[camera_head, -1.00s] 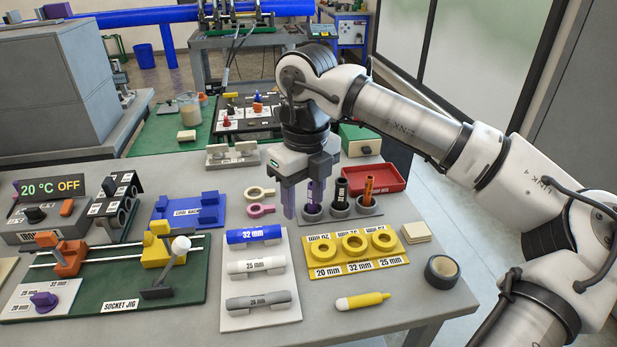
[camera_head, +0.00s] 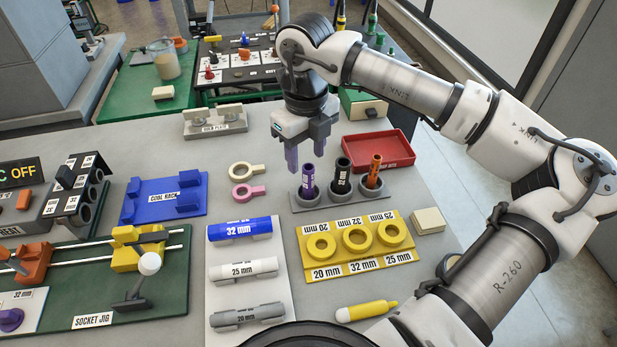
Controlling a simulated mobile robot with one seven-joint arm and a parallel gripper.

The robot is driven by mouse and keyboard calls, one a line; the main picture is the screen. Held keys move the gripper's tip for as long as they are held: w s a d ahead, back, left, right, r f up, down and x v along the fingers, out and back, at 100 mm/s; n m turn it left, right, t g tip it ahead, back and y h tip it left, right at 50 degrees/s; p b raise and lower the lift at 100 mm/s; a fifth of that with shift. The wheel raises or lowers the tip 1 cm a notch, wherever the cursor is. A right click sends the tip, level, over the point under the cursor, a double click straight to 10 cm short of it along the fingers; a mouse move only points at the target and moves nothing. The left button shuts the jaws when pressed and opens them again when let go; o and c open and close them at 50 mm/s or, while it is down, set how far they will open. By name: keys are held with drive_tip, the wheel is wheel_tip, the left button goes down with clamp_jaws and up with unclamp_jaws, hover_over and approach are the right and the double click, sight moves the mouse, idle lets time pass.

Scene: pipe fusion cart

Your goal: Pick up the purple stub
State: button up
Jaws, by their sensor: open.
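The purple stub (camera_head: 309,181) stands upright in the left cup of a grey three-cup holder (camera_head: 341,199). A black stub (camera_head: 343,176) and an orange stub (camera_head: 374,171) stand in the other two cups. My gripper (camera_head: 307,158) points down with its jaws open and empty. Its purple-tinted fingers are just behind and above the purple stub in the picture, one finger to its upper left and the other partly behind the stubs. I cannot tell the exact gap between the fingers and the stub.
A red tray (camera_head: 379,150) lies right behind the holder. The yellow ring plate (camera_head: 352,243) is in front, and the pipe board (camera_head: 228,312) is front left. A pink ring (camera_head: 248,192) and a cream ring (camera_head: 248,171) lie left. The blue rack (camera_head: 163,201) is farther left.

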sight(309, 177)
drive_tip(key=shift+w+d+f+p, duration=0.1)
drive_tip(key=shift+f+p, duration=0.55)
drive_tip(key=shift+f, duration=1.2)
drive_tip(key=shift+w+d+f+p, duration=0.1)
drive_tip(key=shift+f+p, duration=0.55)
drive_tip(key=shift+f, duration=1.2)
clamp_jaws()
